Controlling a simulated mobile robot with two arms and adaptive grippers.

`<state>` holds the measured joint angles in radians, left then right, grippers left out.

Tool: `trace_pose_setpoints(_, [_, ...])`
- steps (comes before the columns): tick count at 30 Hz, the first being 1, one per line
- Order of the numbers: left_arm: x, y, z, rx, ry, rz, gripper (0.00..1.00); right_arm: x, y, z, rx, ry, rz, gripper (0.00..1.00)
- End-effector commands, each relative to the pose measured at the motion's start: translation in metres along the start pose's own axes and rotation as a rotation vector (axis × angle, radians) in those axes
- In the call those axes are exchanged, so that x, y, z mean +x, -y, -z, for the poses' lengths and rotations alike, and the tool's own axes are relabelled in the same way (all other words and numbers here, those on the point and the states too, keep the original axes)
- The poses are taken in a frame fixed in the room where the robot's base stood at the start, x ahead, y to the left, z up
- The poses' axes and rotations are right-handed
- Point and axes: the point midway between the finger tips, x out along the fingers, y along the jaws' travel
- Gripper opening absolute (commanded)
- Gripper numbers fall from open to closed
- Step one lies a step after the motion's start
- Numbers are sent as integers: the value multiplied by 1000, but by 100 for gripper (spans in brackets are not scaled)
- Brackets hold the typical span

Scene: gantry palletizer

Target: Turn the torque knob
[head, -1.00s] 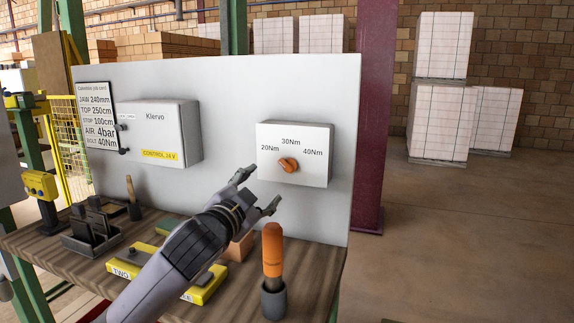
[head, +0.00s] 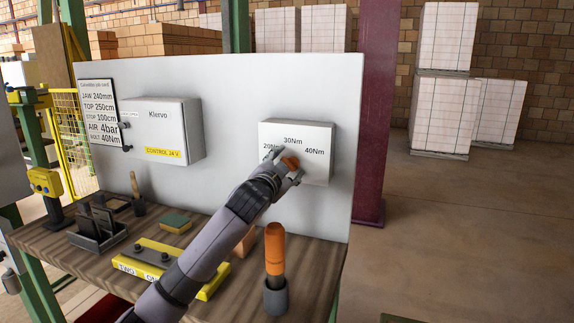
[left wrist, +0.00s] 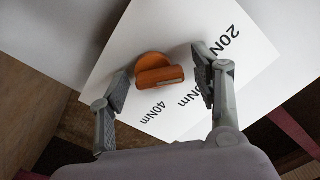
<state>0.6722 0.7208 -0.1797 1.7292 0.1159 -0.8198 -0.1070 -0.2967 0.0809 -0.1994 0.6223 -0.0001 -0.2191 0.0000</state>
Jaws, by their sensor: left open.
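The torque knob (head: 290,162) is orange and sits on the front of a white box (head: 322,170) on the grey panel. Labels on the box read 20Nm, 30Nm and 40Nm. My left gripper (head: 283,164) is at the box, open, with its fingers on either side of the knob. In the left wrist view the knob (left wrist: 158,72) shows its raised bar between the two open fingers (left wrist: 160,85), with gaps on both sides. The gripper partly hides the 20Nm label in the head view. My right gripper is not in view.
Below the panel is a wooden bench (head: 60,244) with a yellow bar tool (head: 160,258), a black holder (head: 98,236) and an orange-handled tool (head: 275,248) in a cup. A job card (head: 99,113) reads BOLT 40Nm. A Klervo control box (head: 160,130) hangs left.

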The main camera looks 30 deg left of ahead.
Motion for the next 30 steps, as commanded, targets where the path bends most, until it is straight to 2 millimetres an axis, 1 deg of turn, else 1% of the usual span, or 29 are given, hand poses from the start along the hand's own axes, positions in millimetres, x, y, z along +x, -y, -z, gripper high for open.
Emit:
trace_pose_setpoints(6, [0,0,0,0,0,0,58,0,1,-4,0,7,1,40])
trace_pose_setpoints(26, [0,1,0,0,-1,2,14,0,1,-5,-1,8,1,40])
trace_pose_setpoints(30, [0,2,1,5,-1,3,13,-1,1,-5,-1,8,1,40])
